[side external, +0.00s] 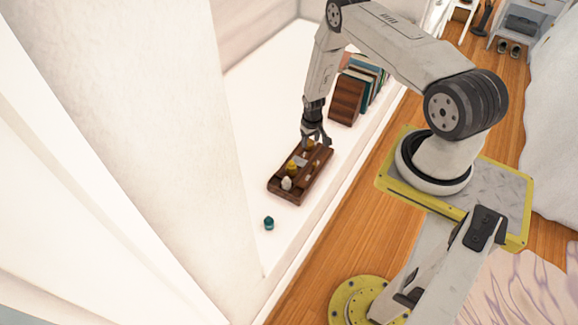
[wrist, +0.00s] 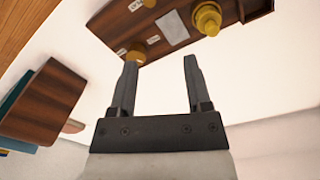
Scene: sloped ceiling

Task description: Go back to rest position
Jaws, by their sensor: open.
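My gripper (side external: 316,138) is above the far end of a brown wooden tray (side external: 303,188) on the white shelf. The tray holds yellow-brown pieces (side external: 292,167) and a white piece (side external: 286,184). In the wrist view my gripper (wrist: 160,72) is open, with nothing between its fingers. There the tray (wrist: 160,50) is beyond the fingertips, with a yellow knob-like piece (wrist: 207,18), a smaller yellow piece (wrist: 137,54) and a pale label (wrist: 172,27).
A small teal object (side external: 269,223) stands on the white shelf (side external: 245,110), nearer than the tray. A row of books with a brown wooden bookend (side external: 346,100) stands behind the gripper. It also shows at left in the wrist view (wrist: 48,100). A slanted white wall (side external: 130,120) borders the shelf.

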